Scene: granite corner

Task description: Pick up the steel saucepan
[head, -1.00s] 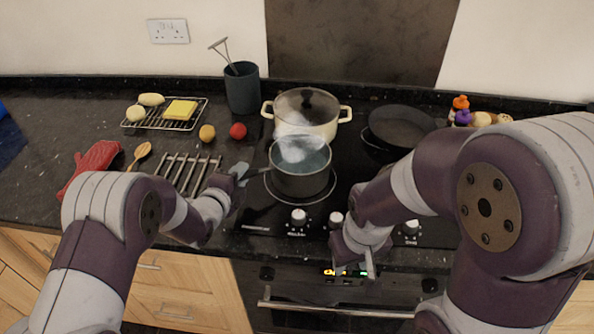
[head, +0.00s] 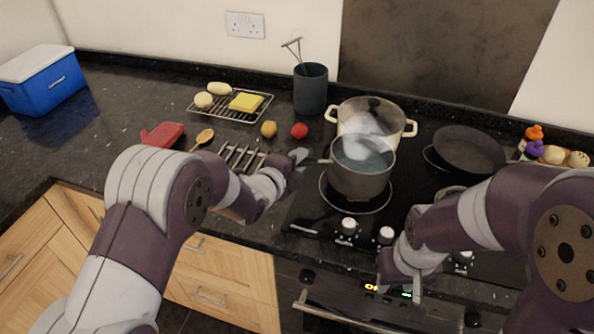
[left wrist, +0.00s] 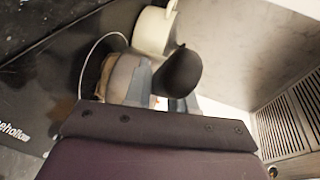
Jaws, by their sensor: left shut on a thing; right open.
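The steel saucepan (head: 360,182) is dark grey, holds bluish liquid and gives off steam. In the head view it is upright over the front left burner, seemingly a little above the hob with the burner ring showing below it. Its handle points left, into my left gripper (head: 300,157), which is shut on it. The gripper covers most of the handle. My right gripper (head: 403,282) is open and empty, low in front of the oven controls.
A cream pot (head: 408,130) stands close behind the saucepan, its lid veiled by steam. A black frying pan (head: 468,150) is to the right. A trivet (head: 240,156), red ball (head: 299,131), yellow ball (head: 269,129) and utensil crock (head: 311,90) are left. Bare counter (head: 130,100) lies further left.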

